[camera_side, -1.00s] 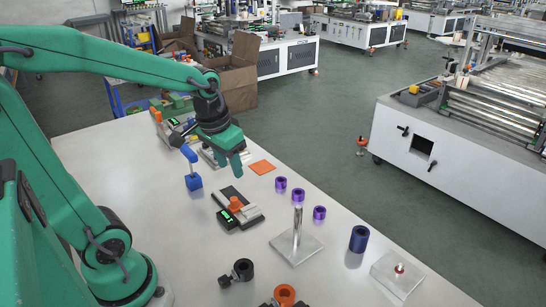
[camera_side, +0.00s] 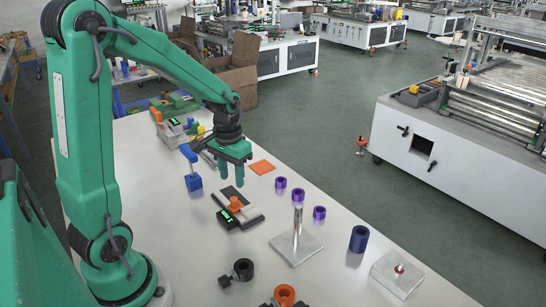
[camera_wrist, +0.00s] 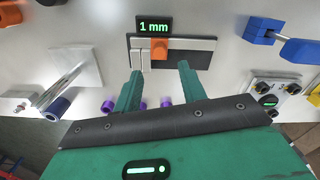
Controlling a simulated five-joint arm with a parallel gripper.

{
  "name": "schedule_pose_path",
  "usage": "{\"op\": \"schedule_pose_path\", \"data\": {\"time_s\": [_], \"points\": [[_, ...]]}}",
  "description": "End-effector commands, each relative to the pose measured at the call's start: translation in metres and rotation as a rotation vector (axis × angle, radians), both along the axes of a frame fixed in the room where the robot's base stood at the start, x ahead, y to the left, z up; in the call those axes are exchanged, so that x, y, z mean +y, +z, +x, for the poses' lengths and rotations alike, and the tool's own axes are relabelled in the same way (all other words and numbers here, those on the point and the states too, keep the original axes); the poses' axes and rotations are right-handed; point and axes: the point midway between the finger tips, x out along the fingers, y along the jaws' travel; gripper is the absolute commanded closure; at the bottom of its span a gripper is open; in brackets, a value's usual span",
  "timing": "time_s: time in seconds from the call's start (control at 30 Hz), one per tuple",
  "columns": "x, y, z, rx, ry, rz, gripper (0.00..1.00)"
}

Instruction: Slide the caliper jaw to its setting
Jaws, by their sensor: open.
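The caliper (camera_side: 249,214) is a dark flat block with a pale grey strip, lying on the white table. Its orange jaw knob (camera_side: 236,204) stands up near one end, beside a small green-lit display. In the wrist view the display (camera_wrist: 154,27) reads 1 mm, and the orange knob (camera_wrist: 160,49) sits just past the gap between my fingertips. My gripper (camera_side: 231,179) is open and empty, pointing down above the caliper and apart from it. Its two spread fingers also show in the wrist view (camera_wrist: 159,70).
A blue clamp-like piece (camera_side: 193,181) stands left of the caliper. Purple rings (camera_side: 281,183), a metal post on a plate (camera_side: 297,243) and a dark blue cylinder (camera_side: 359,239) stand to the right. A black collar (camera_side: 243,269) lies in front.

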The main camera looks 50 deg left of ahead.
Motion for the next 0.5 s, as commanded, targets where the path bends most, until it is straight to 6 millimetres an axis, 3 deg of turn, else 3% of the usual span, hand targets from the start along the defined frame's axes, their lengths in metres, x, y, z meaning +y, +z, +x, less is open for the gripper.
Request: {"op": "schedule_pose_path", "data": {"time_s": [0.5], "points": [[-0.001, -0.053, -0.001, 0.004, 0.0, -0.001, 0.59]]}}
